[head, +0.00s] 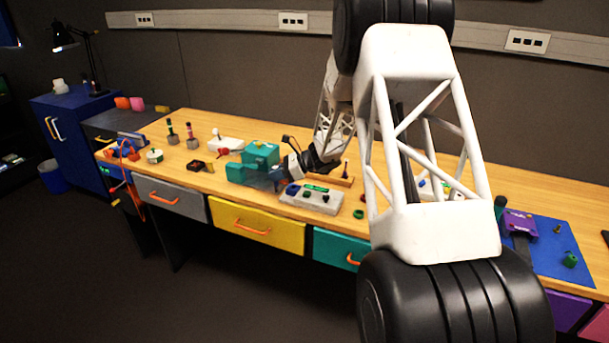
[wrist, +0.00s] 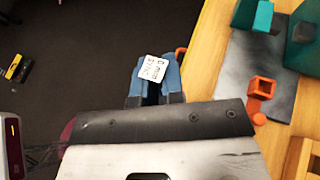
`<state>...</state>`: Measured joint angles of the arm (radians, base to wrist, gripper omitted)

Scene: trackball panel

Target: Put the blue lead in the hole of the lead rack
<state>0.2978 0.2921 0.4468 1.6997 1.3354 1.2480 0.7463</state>
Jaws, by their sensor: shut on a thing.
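My gripper (wrist: 154,92) is in the lower middle of the wrist view, its fingers pointing up the picture.
A teal vise (head: 259,155) stands by my gripper. A grey control panel (head: 312,198) lies to its right at the front edge. An orange fitting (wrist: 262,88) is right of my gripper in the wrist view. A blue mat (head: 555,250) is far right. Dark floor lies beyond the edge.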

